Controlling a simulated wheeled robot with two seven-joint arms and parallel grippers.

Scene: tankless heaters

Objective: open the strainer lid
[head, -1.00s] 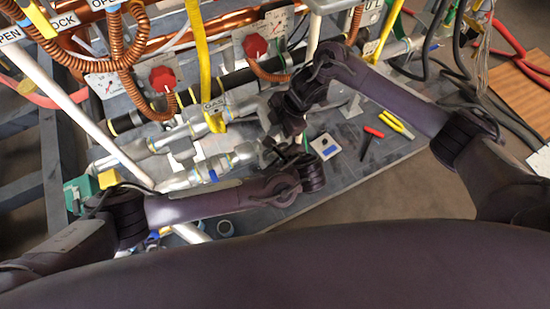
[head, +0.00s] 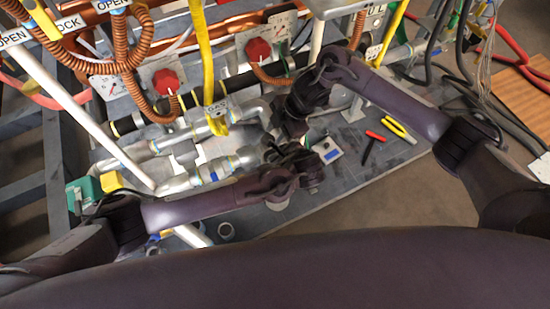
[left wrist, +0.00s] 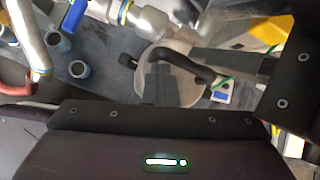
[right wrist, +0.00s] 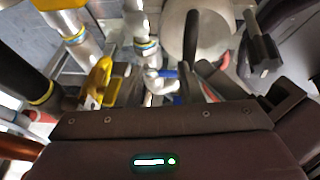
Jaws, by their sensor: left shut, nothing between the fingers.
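The round grey disc (left wrist: 180,93) in the left wrist view looks like the strainer lid. A dark curved handle (left wrist: 190,62) crosses it. My left gripper (left wrist: 160,72) is shut and empty, with its fingertips over the disc close to the handle; contact cannot be told. The right wrist view shows a round grey part (right wrist: 210,38) with a dark bar, likely the same lid. My right gripper (right wrist: 158,88) seems open, its fingers apart with pipework visible between them. In the head view, both grippers are close together and my left gripper (head: 275,152) hides most of the strainer.
Red valve knobs (head: 258,50) stand behind.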

